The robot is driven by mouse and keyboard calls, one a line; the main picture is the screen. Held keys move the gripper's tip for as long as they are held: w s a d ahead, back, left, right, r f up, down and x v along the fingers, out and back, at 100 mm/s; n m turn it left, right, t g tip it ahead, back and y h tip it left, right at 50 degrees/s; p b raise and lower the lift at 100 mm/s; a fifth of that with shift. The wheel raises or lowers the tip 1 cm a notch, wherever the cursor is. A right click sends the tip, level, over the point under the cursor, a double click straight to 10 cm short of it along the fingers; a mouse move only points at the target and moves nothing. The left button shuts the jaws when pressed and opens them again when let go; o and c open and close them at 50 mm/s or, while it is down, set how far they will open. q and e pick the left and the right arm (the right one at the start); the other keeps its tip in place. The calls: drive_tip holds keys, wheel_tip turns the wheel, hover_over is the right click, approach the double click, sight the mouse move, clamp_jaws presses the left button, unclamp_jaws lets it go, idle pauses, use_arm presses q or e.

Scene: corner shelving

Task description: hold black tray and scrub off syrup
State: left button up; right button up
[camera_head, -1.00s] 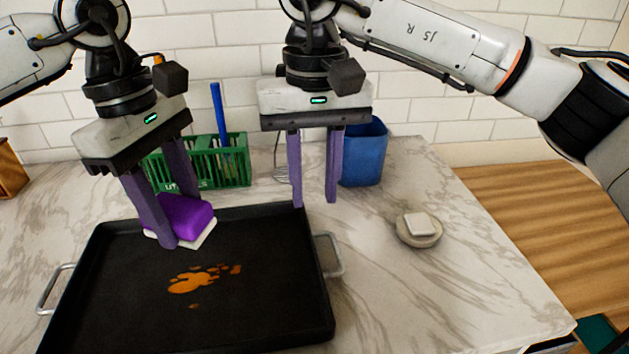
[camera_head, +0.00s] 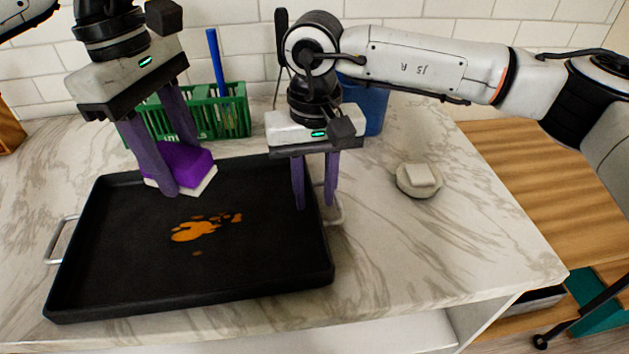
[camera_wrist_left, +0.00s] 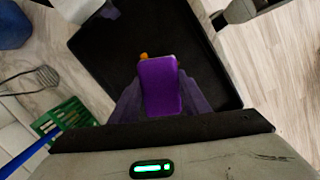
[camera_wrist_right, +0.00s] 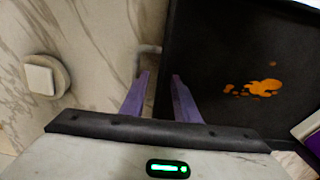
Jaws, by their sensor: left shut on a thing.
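The black tray (camera_head: 130,270) lies flat on the counter, with an orange syrup patch (camera_head: 195,231) near its middle. The syrup also shows in the right wrist view (camera_wrist_right: 255,88). My left gripper (camera_head: 183,172) is shut on a purple sponge (camera_head: 186,160) with a pale underside, over the tray's far left part. The sponge fills the space between the fingers in the left wrist view (camera_wrist_left: 159,85). My right gripper (camera_head: 315,203) is open at the tray's right side, one finger on each side of the rim, near the right handle (camera_wrist_right: 150,50). Contact with the tray is unclear.
A green utensil basket (camera_head: 235,115) with a blue-handled tool stands behind the tray. A blue container (camera_head: 376,110) is behind my right arm. A round dish (camera_head: 418,180) with a white block sits to the right. The counter's front right is clear.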

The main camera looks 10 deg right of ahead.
drive_tip(key=shift+c, duration=0.4)
clamp_jaws()
idle(1.2)
drive_tip(key=shift+c, duration=0.4)
unclamp_jaws()
clamp_jaws()
idle(0.6)
